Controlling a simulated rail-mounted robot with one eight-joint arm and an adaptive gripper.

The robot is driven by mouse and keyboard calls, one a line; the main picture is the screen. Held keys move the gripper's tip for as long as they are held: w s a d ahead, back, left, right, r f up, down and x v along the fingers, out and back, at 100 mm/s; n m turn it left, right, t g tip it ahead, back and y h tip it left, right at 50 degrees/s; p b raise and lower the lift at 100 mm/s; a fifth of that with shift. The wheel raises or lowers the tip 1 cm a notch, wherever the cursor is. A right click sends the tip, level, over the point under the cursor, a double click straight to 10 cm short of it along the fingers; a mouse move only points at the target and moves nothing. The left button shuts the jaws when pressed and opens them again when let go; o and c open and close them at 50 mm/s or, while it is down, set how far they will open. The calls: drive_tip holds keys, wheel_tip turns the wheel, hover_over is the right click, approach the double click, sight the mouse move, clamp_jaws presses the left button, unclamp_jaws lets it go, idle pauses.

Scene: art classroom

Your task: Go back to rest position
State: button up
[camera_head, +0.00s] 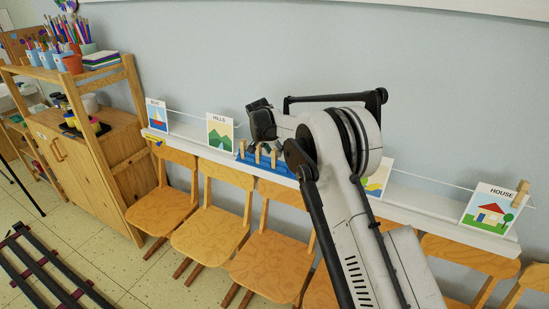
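My arm stretches up from the bottom of the head view, in front of the white wall ledge. The dark end part of the arm, where my gripper (262,121) is, shows near the wall, just above the blue holder with wooden clothespins. Its fingertips cannot be made out, so I cannot tell whether it is open, shut or holding anything. The arm partly hides one picture card (379,181) on the ledge.
A white ledge (431,207) carries a boat card (157,114), a hills card (220,132), a blue clothespin holder (262,163) and a house card (491,208) with a clothespin. Wooden chairs (210,232) stand below. A wooden cabinet (75,160) is at left.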

drive_tip(key=shift+b+x, duration=0.3)
drive_tip(key=shift+x, duration=0.65)
clamp_jaws()
drive_tip(key=shift+r, duration=0.1)
drive_tip(key=shift+r, duration=0.1)
drive_tip(key=shift+r+p, duration=0.7)
drive_tip(key=shift+r, duration=2.25)
drive_tip(key=shift+s+a+r+b, duration=0.2)
drive_tip(key=shift+s+a, duration=0.15)
drive_tip(key=shift+s, duration=0.4)
drive_tip(key=shift+s+a+r+b, duration=0.2)
drive_tip(key=shift+s+a, duration=0.15)
drive_tip(key=shift+s, duration=0.4)
drive_tip(key=shift+s+a+r+b, duration=0.1)
drive_tip(key=shift+s+a+b, duration=0.2)
drive_tip(key=shift+s, duration=0.5)
